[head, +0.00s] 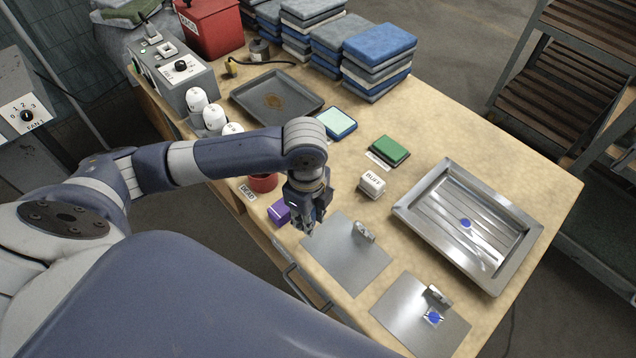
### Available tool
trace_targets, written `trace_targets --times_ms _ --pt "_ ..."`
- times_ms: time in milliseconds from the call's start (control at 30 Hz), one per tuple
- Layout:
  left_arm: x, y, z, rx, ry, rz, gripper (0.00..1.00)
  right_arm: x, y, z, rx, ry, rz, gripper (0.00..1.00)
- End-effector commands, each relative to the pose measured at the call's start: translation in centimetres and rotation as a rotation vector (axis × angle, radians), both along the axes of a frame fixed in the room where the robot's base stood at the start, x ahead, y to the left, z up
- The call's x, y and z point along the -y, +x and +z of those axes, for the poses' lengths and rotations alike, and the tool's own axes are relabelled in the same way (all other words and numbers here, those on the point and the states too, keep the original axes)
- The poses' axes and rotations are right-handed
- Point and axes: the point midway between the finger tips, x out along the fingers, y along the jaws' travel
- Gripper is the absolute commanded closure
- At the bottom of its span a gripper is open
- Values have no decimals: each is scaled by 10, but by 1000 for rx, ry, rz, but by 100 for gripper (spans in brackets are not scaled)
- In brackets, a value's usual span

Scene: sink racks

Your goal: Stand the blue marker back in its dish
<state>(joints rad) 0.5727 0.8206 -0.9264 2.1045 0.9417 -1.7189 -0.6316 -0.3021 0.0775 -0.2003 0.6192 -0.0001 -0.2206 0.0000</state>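No upright blue marker can be made out for certain. A small blue round spot (465,222) shows on the floor of the steel tray (412,212) at right. Another blue patch (434,316) lies on a small pale square on the front metal plate (405,335). My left gripper (309,229) points down at the rear metal plate's left edge, right of a purple block (279,212). Its fingers look close together; whether they hold anything is unclear. My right gripper is out of view.
A dark tray (253,108), white-topped containers (214,117), control box (180,80) and folded cloth stacks (378,60) stand further back. Bare wood lies around the pads.

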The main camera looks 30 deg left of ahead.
Motion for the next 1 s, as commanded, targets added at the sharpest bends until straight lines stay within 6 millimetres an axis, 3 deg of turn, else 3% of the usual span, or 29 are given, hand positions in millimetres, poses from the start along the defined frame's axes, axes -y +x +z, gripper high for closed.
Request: trace_targets --times_ms 200,500,800,1000 --pt "-19 54 -3 2 -1 8 100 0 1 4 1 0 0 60" --pt "-38 109 -9 1 -2 5 100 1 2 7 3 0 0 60" --pt "-46 130 -11 2 -2 5 100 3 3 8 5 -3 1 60" --pt "-46 128 -42 0 -1 3 100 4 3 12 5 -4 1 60"
